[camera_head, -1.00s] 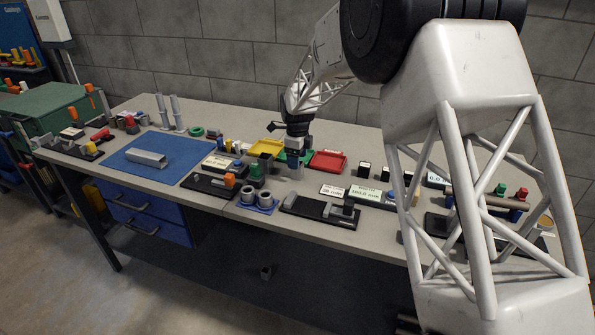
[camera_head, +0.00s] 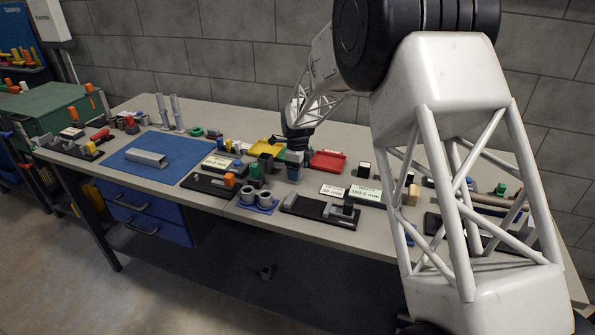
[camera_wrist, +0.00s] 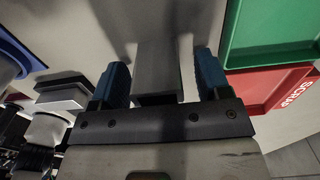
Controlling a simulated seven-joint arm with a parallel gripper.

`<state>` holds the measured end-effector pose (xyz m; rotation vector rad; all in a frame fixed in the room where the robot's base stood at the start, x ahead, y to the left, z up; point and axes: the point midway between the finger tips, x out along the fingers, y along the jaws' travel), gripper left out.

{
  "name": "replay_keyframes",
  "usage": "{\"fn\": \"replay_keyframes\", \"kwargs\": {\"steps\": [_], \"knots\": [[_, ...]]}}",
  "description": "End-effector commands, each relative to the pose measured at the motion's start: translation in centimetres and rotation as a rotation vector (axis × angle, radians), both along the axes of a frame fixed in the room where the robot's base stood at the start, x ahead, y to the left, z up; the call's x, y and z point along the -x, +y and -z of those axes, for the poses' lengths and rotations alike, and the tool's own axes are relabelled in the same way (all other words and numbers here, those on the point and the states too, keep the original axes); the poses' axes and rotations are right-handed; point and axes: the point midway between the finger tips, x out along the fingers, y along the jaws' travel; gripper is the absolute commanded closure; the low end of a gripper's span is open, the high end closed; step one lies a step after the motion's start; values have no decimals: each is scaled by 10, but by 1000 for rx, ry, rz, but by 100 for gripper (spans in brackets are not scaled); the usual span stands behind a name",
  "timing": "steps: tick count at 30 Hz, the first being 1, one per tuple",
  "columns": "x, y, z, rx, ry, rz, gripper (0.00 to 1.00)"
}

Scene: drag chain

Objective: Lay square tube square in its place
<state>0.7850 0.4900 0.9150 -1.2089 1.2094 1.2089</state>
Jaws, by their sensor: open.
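My gripper (camera_wrist: 161,58) is open. Its two blue fingers stand on either side of a grey square-section piece, which looks like the square tube square (camera_wrist: 158,72), with a visible gap on each side. In the head view my gripper (camera_head: 295,166) is low over the middle of the bench, and the piece is hidden there. A longer light grey square channel (camera_head: 147,158) lies on the blue mat (camera_head: 190,150) at the left. I cannot tell which spot is the tube's place.
Green (camera_wrist: 262,30) and red (camera_wrist: 268,88) trays lie right of my gripper in the wrist view. Dark fixtures (camera_head: 320,210), a blue holder with two grey rings (camera_head: 257,202) and label blocks crowd the bench front. The blue mat has free room.

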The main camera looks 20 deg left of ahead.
Motion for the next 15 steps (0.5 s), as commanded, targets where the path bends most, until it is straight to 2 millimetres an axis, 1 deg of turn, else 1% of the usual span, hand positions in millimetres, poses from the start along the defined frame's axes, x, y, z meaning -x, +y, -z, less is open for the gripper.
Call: {"fn": "replay_keyframes", "kwargs": {"steps": [3, 4, 15], "knots": [[0, 0, 0, 0, 0, 0, 30], [0, 0, 0, 0, 0, 0, 33], [0, 0, 0, 0, 0, 0, 90]]}}
